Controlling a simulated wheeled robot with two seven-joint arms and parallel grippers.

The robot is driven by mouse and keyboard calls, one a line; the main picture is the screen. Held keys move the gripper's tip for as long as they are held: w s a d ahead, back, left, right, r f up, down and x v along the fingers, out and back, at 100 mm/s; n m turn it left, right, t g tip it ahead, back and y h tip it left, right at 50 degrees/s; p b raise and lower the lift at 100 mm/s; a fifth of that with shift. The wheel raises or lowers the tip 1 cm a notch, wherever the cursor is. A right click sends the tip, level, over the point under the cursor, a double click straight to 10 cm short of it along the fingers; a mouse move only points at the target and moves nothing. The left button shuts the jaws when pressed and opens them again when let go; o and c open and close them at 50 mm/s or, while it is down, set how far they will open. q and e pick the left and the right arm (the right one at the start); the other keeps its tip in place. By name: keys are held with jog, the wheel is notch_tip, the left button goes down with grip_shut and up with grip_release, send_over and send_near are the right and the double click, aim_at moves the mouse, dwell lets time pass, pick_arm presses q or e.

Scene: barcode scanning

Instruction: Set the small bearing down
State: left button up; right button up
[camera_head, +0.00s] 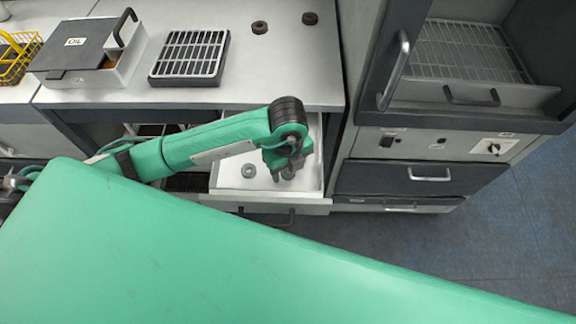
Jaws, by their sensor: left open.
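A small grey metal ring, which looks like a bearing (248,171), lies flat on the white floor of the open drawer (228,184). My left gripper (288,174) points down into the same drawer, to the right of that ring and apart from it. It is open; its fingertips are small and partly hidden by its own wrist, so I cannot tell whether anything lies between or under them. Two dark rings, perhaps bearings, lie on the counter at the back: one (260,27) near the rack and one (310,18) farther right. My right gripper is out of view.
A black tray with a metal grille (190,54), a box marked OIL (88,60) and a yellow basket (16,58) stand on the counter. A cabinet with handles (430,174) is right of the drawer. A large green part of mine hides the lower view.

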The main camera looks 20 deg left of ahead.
aim_at(288, 171)
pick_arm(q)
jog(key=shift+r, duration=0.3)
notch_tip(288, 171, up, 12)
jog(key=shift+f, duration=0.15)
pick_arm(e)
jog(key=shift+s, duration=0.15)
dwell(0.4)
